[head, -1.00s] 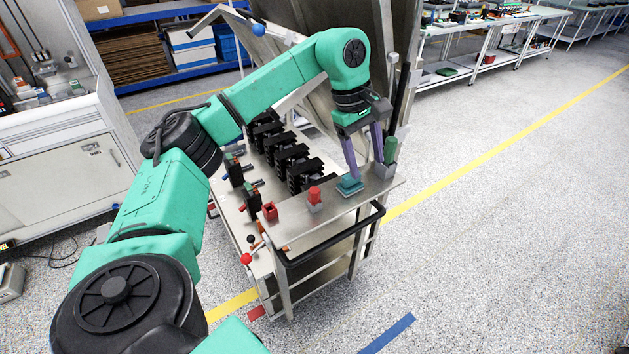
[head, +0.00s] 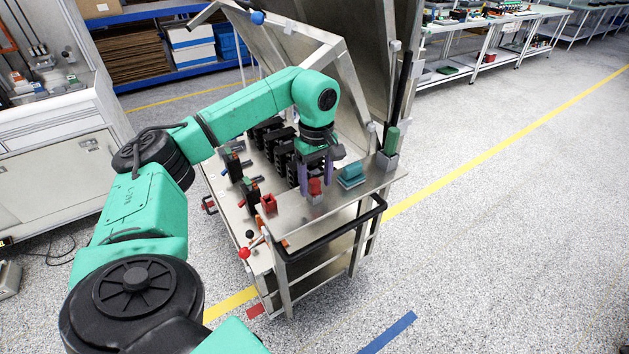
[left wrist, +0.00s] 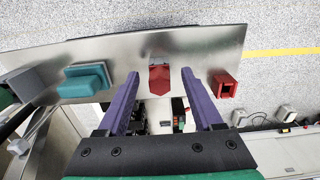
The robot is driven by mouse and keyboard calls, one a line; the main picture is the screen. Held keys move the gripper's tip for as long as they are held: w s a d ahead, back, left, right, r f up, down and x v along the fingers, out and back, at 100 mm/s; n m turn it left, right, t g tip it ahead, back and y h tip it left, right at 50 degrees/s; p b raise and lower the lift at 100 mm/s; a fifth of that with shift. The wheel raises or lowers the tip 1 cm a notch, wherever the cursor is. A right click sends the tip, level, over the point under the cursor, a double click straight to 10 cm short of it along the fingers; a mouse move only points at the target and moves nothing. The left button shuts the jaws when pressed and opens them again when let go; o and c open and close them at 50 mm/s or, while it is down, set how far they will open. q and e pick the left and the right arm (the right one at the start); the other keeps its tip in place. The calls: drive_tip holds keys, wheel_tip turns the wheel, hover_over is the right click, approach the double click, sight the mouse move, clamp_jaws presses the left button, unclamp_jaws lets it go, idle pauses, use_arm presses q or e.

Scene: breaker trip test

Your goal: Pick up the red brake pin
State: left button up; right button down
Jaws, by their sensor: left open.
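The red brake pin (head: 315,186) stands upright in a small grey holder on the cart's front steel shelf. It also shows in the left wrist view (left wrist: 160,79), in the gap between my fingers. My left gripper (head: 316,178) is open, with its two purple fingers pointing down and one to each side of the pin. In the left wrist view the fingertips (left wrist: 159,75) look apart from the pin. How far down they reach along it I cannot tell. My right gripper is not in view.
A teal block (head: 351,178) sits right of the pin, and a green-handled piece (head: 391,142) stands beyond it. A hollow red box (head: 269,205) is to the left. Black breakers (head: 262,135) stand behind. A black rail (head: 335,240) runs along the cart's front.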

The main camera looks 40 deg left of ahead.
use_arm(q)
drive_tip(key=shift+f, duration=0.1)
drive_tip(key=shift+c, duration=0.3)
clamp_jaws()
idle(1.0)
